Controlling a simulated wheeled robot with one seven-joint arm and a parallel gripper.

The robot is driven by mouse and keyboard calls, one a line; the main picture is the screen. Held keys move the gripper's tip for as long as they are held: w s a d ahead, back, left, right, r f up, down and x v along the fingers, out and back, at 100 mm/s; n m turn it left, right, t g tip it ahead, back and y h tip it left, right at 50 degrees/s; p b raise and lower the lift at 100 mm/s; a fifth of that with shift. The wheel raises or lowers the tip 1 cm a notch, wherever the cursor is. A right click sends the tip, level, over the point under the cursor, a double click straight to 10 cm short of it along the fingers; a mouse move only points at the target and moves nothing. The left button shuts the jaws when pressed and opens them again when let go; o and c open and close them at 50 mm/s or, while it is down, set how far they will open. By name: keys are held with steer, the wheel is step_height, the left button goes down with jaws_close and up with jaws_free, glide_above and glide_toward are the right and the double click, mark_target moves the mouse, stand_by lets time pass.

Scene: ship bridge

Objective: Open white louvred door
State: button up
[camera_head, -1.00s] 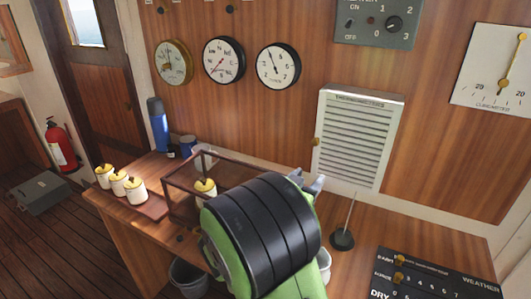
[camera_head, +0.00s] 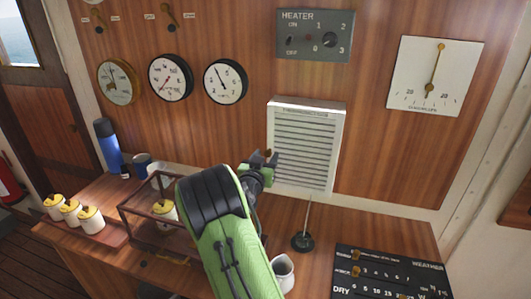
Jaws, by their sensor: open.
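Below is a wooden counter with a glass-sided case (camera_head: 150,208), lidded jars (camera_head: 91,221), a blue flask (camera_head: 108,146), a white jug (camera_head: 283,272), a spindle on a round base (camera_head: 302,240) and a dark weather board (camera_head: 390,272). A heater panel (camera_head: 314,35) is above the door.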

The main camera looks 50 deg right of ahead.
steer(key=shift+w+d, duration=0.1)
steer(key=shift+d, duration=0.1)
jaws_close()
steer(key=shift+a, duration=0.1)
